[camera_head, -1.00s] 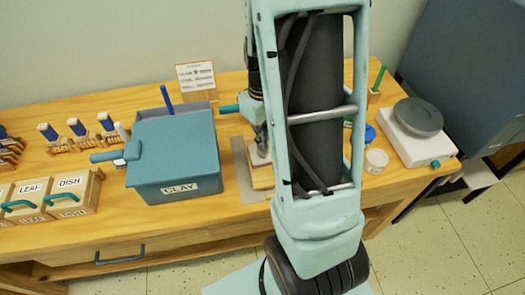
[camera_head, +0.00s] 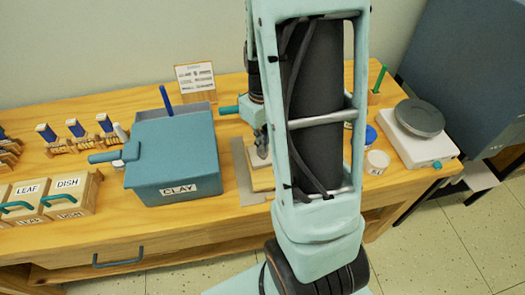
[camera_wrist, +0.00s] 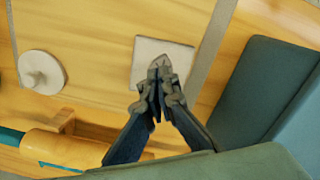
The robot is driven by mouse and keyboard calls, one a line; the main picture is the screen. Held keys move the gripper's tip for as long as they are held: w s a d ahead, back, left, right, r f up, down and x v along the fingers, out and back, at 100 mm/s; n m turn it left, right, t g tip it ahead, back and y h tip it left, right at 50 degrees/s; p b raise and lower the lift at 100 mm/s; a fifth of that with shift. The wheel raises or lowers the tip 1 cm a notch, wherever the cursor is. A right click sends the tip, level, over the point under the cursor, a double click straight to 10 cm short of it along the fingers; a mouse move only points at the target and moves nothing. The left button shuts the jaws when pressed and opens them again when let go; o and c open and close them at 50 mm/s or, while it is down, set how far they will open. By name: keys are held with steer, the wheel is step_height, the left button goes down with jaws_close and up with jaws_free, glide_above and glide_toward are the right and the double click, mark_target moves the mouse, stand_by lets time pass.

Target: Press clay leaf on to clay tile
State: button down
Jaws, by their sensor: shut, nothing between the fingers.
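The clay tile (camera_wrist: 180,55) is a pale square slab, seen from above in the wrist view. In the head view the tile (camera_head: 262,181) lies on a grey mat, partly hidden by my arm. My gripper (camera_wrist: 161,76) is shut, with its fingertips over the tile's near edge. A small grey pointed piece, which looks like the clay leaf (camera_wrist: 160,61), shows at the fingertips over the tile. The fingertips hide part of it, and I cannot tell whether they touch it. In the head view my gripper (camera_head: 262,150) is just above the tile.
A blue-grey CLAY box (camera_head: 175,155) stands left of the mat (camera_head: 242,180). A rolling pin (camera_wrist: 65,148) and a round knobbed disc (camera_wrist: 40,72) lie near the tile. A scale (camera_head: 415,140) and a small white jar (camera_head: 376,163) stand at the right.

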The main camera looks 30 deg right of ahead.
step_height(320, 180, up, 9)
steer(key=p, duration=0.6)
steer(key=shift+p, duration=0.4)
